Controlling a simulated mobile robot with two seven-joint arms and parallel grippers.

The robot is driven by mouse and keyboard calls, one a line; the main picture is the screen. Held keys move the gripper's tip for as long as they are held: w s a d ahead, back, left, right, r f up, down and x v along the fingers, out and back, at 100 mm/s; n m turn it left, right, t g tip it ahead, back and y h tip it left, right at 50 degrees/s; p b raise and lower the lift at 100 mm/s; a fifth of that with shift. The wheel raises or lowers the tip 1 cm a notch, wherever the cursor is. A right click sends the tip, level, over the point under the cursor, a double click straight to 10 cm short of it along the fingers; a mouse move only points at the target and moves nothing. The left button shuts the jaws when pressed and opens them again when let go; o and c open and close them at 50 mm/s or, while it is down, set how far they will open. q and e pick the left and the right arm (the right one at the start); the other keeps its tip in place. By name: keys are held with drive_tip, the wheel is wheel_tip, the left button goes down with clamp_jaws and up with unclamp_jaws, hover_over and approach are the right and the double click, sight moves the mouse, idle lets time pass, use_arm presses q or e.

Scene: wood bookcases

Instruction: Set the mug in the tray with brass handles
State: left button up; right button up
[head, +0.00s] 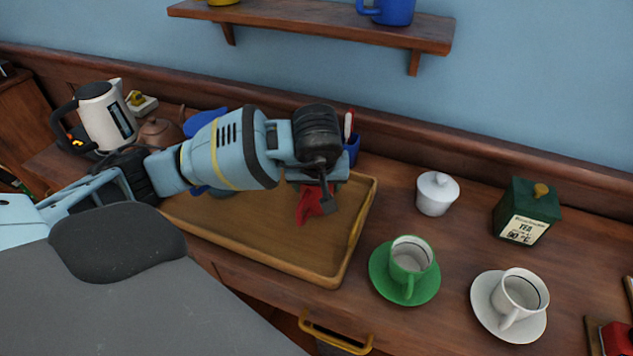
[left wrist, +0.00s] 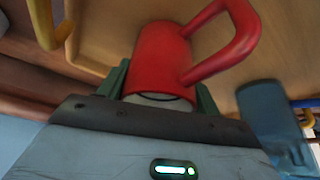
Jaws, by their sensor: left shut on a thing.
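The red mug (left wrist: 162,58) is between the fingers of my left gripper (left wrist: 160,88), its handle sticking out to the right in the left wrist view. In the head view my left gripper (head: 322,192) is over the wooden tray (head: 262,240), and only a piece of the red mug (head: 309,206) shows below it. A brass handle (head: 356,224) is on the tray's right end. Whether the mug's base touches the tray floor is hard to tell. My arm hides much of the tray's back. My right gripper is in neither view.
Right of the tray stand a green cup on a saucer (head: 409,262), a white cup (head: 520,292) on a saucer, a white lidded bowl (head: 437,194) and a green tea tin (head: 527,211). A kettle (head: 104,116) and brown teapot (head: 160,131) stand left. A shelf (head: 320,28) hangs above.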

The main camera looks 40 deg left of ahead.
use_arm(q)
drive_tip(key=o, duration=0.7)
drive_tip(key=shift+f, duration=0.2)
drive_tip(key=o, duration=0.5)
drive_tip(key=shift+c, duration=0.2)
drive_tip(key=shift+s+d+r, duration=0.1)
drive_tip(key=shift+r, duration=0.45)
drive_tip(key=p+v, duration=0.1)
drive_tip(key=v, duration=1)
drive_tip(key=shift+r, duration=0.15)
